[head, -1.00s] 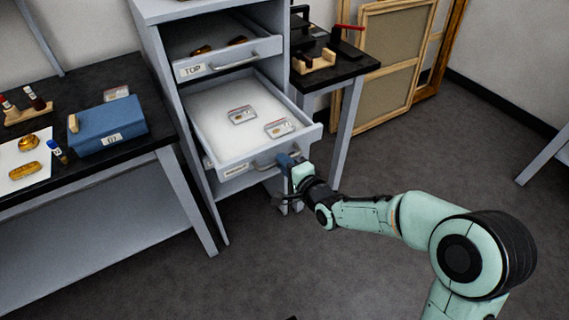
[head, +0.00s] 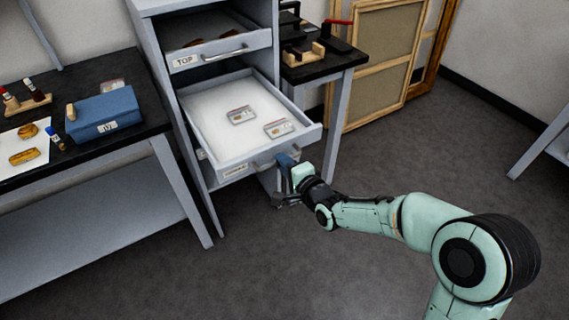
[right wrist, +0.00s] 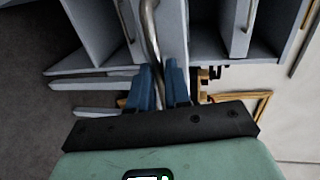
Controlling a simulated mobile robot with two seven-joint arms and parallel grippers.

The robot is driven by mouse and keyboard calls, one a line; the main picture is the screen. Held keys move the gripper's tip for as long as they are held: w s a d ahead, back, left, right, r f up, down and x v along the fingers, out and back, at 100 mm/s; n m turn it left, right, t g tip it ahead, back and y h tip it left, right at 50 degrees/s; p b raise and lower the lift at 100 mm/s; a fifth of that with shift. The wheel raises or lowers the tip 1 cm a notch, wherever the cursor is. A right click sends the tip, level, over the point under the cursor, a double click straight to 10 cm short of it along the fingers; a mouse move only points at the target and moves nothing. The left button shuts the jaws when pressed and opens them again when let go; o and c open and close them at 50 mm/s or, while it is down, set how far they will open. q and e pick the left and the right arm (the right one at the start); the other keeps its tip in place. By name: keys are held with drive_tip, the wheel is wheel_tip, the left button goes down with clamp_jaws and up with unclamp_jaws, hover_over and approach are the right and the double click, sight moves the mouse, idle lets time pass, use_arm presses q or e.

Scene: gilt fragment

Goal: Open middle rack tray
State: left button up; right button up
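The middle rack tray (head: 212,133) is pulled well out of the grey rack (head: 158,62) in the head view. It is a pale tray with a label on its front and two small clear packets lying inside. My right gripper (head: 283,163) is at the right part of its front. In the right wrist view, the blue fingers (right wrist: 161,88) stand on either side of the curved metal handle (right wrist: 150,35), with the bar running between their tips. The gripper appears closed on it. My left gripper is not in view.
The top tray (head: 222,52) is above, partly out. A black table with a blue box (head: 104,116) stands left of the rack. Another black-topped table (head: 335,62) and leaning frames (head: 380,60) are right. The floor in front is clear.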

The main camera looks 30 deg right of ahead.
drive_tip(key=shift+o, duration=1.2)
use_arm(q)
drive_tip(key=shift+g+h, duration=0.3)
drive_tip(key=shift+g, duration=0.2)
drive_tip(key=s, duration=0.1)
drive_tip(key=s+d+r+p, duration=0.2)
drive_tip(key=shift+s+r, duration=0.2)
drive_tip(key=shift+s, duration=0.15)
use_arm(e)
drive_tip(key=v, duration=1.3)
drive_tip(key=shift+s, duration=0.25)
drive_tip(key=shift+d, duration=0.1)
